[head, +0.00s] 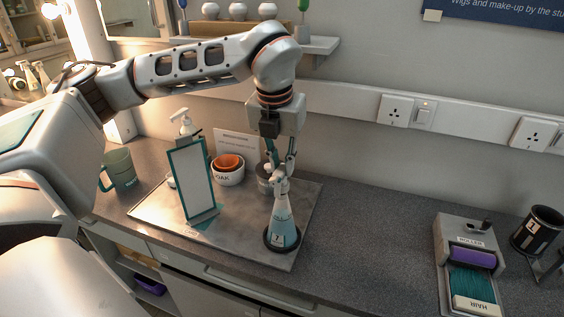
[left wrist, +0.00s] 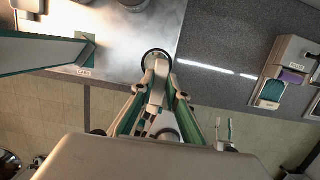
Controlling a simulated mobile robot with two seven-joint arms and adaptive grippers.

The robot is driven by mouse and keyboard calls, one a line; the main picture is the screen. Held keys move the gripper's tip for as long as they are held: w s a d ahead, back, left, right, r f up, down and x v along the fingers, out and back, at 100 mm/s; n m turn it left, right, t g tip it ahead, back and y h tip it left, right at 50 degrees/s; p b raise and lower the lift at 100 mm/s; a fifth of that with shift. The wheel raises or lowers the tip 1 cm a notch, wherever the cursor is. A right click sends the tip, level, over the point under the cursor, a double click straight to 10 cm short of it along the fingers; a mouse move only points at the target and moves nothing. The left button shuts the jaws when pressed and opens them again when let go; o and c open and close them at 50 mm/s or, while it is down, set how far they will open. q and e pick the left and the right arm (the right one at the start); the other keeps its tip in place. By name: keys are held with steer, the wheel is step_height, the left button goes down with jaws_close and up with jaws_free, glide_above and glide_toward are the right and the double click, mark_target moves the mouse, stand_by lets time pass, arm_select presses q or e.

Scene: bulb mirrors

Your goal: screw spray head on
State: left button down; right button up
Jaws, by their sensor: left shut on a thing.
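A pale blue conical bottle (head: 284,226) with a numbered label stands upright in a dark round base (head: 267,240) near the front of the grey tray (head: 160,216). A pale spray head (head: 281,186) sits at the bottle's neck; I cannot tell whether its thread is engaged. My left gripper (head: 279,168) comes from above, shut on the spray head. In the left wrist view the left gripper (left wrist: 158,84) closes around the pale head, and the dark ring of the base (left wrist: 145,56) shows beyond it.
On the tray stand a teal-framed panel (head: 190,180), a white pump bottle (head: 183,122), stacked bowls (head: 228,176) and a metal pot (head: 264,178). A green mug (head: 119,168) is at the left. A roller stand (head: 467,262) and black cup (head: 538,230) are at the right. The counter between is clear.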

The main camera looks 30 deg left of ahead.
arm_select(q)
steer(key=shift+s+b+x, duration=0.25)
steer(key=shift+b+x, duration=0.45)
steer(key=shift+x, duration=0.4)
steer(key=shift+f, duration=0.1)
stand_by(0.5)
steer(key=c, duration=2.7)
jaws_free()
steer(key=shift+f, duration=0.1)
jaws_close()
